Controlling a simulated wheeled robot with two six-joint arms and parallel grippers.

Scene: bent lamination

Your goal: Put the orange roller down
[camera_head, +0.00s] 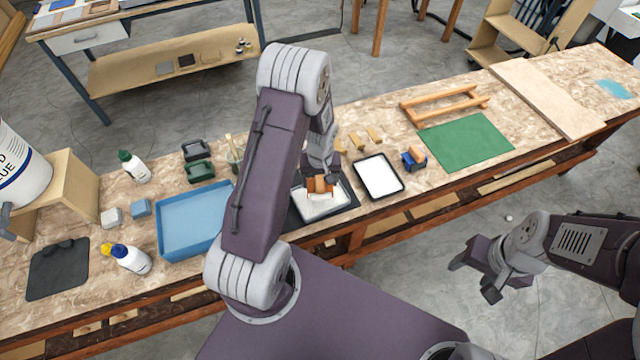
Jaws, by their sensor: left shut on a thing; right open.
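The orange roller (320,184) is over a dark tray with white contents (322,206) near the middle of the bench. My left gripper (319,176) is above that tray, shut on the orange roller. Its fingers are small and partly hidden by my own wrist, and I cannot tell whether the roller touches the white surface. My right gripper (474,276) is open and empty, off the front edge of the bench at the right.
A black-rimmed tray with a white inside (380,176) is just right of the roller. A blue holder with an orange piece (413,159) and a green mat (466,141) are further right.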

